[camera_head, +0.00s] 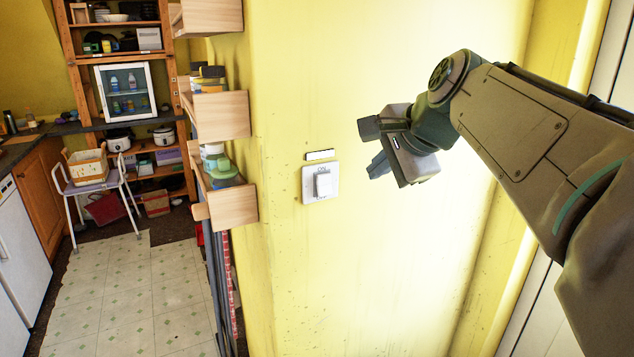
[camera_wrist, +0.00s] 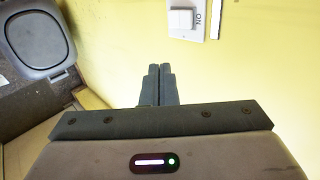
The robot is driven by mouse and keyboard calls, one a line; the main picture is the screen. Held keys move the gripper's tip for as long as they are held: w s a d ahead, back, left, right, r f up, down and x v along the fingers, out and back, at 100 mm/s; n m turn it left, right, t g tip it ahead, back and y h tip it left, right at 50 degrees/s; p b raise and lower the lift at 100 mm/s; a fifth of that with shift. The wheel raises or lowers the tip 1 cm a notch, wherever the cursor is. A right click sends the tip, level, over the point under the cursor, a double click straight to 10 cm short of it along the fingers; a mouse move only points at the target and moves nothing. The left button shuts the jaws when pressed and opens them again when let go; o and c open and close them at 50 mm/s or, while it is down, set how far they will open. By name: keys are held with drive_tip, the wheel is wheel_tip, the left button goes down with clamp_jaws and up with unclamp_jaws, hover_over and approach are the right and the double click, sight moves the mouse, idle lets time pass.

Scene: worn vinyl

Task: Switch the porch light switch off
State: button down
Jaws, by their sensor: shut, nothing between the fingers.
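The light switch (camera_head: 322,183) is a white square plate with a raised rocker on the yellow wall. A small label strip (camera_head: 320,155) sits just above it; its text is too small to read. "ON" is marked at the plate's upper edge. In the wrist view the switch (camera_wrist: 187,19) is at the top, turned sideways, with the label strip (camera_wrist: 215,18) beside it. My gripper (camera_head: 378,165) is to the right of the switch, apart from it. In the wrist view its fingers (camera_wrist: 158,84) are together and empty, pointing toward the wall.
Wooden wall shelves (camera_head: 222,115) with jars stick out left of the switch, near the wall's corner. A kitchen with a white chair (camera_head: 92,185) and shelving lies further left. The wall between switch and gripper is bare. A grey lidded object (camera_wrist: 38,38) shows in the wrist view.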

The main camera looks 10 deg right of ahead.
drive_tip(key=a, duration=0.1)
drive_tip(key=p, duration=0.2)
approach(330, 194)
drive_tip(key=x, duration=0.6)
drive_tip(key=shift+w+d+f, duration=0.1)
drive_tip(key=shift+w+f, duration=0.1)
drive_tip(key=shift+w, duration=0.05)
